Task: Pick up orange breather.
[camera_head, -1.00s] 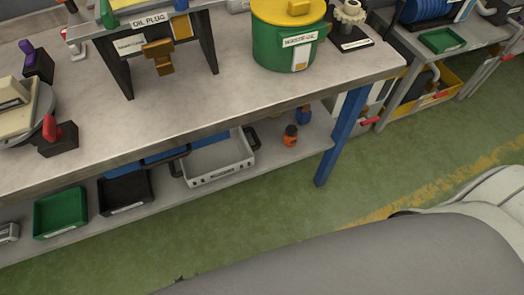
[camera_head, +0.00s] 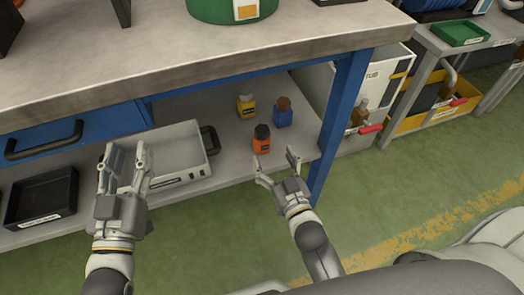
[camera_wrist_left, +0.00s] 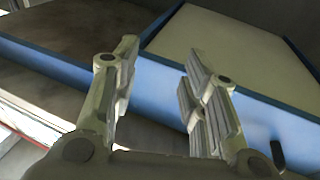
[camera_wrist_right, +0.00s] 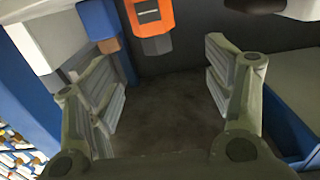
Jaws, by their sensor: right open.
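The orange breather (camera_head: 262,140) is a small orange bottle-like piece with a dark cap. It stands upright on the lower shelf under the workbench. In the right wrist view the orange breather (camera_wrist_right: 150,18) shows at the top, beyond the fingers. My right gripper (camera_head: 278,165) is open and empty, just in front of the breather and apart from it; its spread fingers (camera_wrist_right: 165,85) show in the right wrist view. My left gripper (camera_head: 125,155) is open and empty over the grey bin's left part; its fingers (camera_wrist_left: 155,75) also show in the left wrist view.
A yellow bottle (camera_head: 246,105) and a blue one with a brown cap (camera_head: 283,112) stand behind the breather. The grey bin (camera_head: 185,178) lies to its left. A blue table leg (camera_head: 338,125) rises to its right. The benchtop edge (camera_head: 230,75) overhangs the shelf.

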